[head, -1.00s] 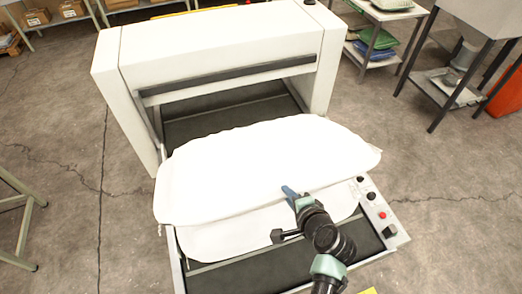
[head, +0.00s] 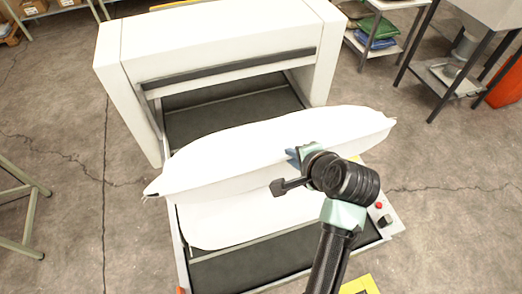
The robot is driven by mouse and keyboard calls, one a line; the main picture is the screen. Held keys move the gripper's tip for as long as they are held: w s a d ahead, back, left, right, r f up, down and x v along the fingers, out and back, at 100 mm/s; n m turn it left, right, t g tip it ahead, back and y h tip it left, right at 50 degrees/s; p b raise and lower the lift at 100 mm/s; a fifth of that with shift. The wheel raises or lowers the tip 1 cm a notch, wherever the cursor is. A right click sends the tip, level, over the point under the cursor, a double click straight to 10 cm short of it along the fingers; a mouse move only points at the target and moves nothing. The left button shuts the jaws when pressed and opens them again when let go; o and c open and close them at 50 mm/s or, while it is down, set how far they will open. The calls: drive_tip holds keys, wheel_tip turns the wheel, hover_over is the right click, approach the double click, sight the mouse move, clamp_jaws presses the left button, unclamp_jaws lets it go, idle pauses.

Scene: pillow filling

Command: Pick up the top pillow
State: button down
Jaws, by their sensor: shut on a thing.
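The top pillow (head: 240,150) is white and long. My gripper (head: 296,157) is shut on its near edge, toward the right. The top pillow is tilted and raised at that side, over a second white pillow (head: 225,222). The lower pillow lies on the dark belt of the machine, partly covered by the top one. My arm and wrist hide the right part of the lower pillow. The fingertips are largely hidden by my wrist and the pillow.
The large white machine (head: 215,45) with a dark opening stands behind the pillows. A control panel (head: 383,215) with buttons is at the right of the belt. A shelf (head: 385,45) and a metal stand (head: 450,85) are at the back right. Bare floor lies on both sides.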

wheel_tip(320, 180, up, 23)
drive_tip(key=g+h, duration=0.1)
drive_tip(key=g, duration=0.4)
drive_tip(key=shift+h, duration=0.4)
idle(0.7)
